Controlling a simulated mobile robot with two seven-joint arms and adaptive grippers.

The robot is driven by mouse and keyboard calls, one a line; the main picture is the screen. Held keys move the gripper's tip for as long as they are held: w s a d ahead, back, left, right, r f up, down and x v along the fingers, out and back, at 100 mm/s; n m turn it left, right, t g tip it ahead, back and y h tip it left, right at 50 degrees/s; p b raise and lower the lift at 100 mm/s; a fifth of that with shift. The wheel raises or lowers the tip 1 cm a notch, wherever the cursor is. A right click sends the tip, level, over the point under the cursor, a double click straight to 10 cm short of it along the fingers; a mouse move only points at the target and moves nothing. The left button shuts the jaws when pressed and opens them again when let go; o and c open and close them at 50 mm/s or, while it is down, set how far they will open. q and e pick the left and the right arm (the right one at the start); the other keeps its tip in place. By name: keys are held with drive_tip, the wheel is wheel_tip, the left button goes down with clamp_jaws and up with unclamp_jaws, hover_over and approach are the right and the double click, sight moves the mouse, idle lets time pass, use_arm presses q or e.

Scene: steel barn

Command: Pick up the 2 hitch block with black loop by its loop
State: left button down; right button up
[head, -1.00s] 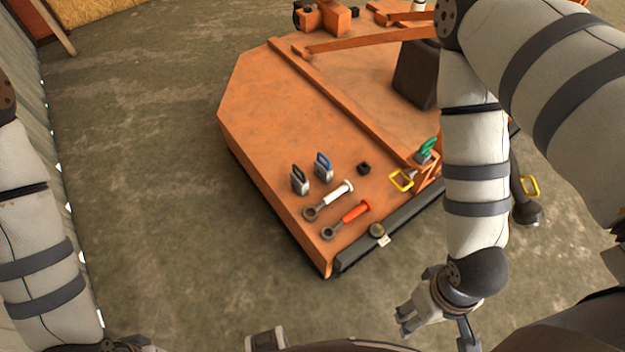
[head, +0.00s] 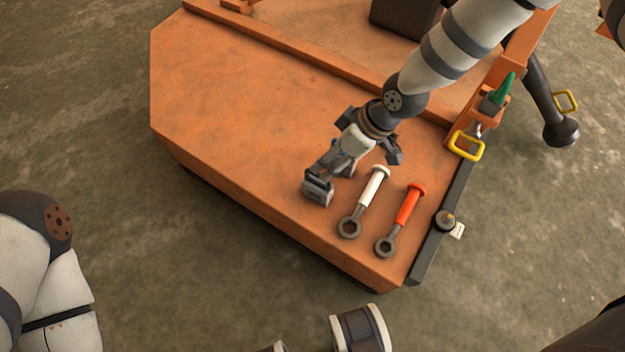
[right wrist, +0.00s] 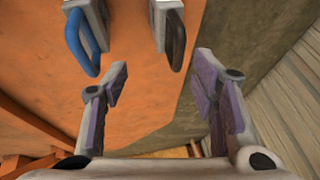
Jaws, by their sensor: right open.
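The hitch block with black loop (head: 317,192) stands on the orange deck near its front left edge. Its grey body shows below my right gripper (head: 328,160), which partly hides its loop in the head view. In the right wrist view the black loop (right wrist: 175,42) lies ahead of my right gripper (right wrist: 162,80), between the lines of its two spread fingers and apart from them. That gripper is open and empty. A second hitch block, with a blue loop (right wrist: 82,40), stands to the left in the wrist view.
A white-handled ring pin (head: 367,200) and a red-handled ring pin (head: 400,220) lie right of the black-loop block. A green-handled piece (head: 497,95) and a yellow handle (head: 466,147) are at the deck's right side. The left deck (head: 230,90) is clear.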

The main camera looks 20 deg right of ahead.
sight(312, 179)
drive_tip(key=x, duration=0.3)
drive_tip(key=b+x, duration=0.1)
drive_tip(key=x, duration=0.2)
drive_tip(key=s+b+x, duration=0.1)
drive_tip(key=x, duration=0.2)
drive_tip(key=shift+s+a, duration=0.1)
drive_tip(key=shift+a, duration=0.15)
drive_tip(key=shift+r, duration=0.1)
clamp_jaws()
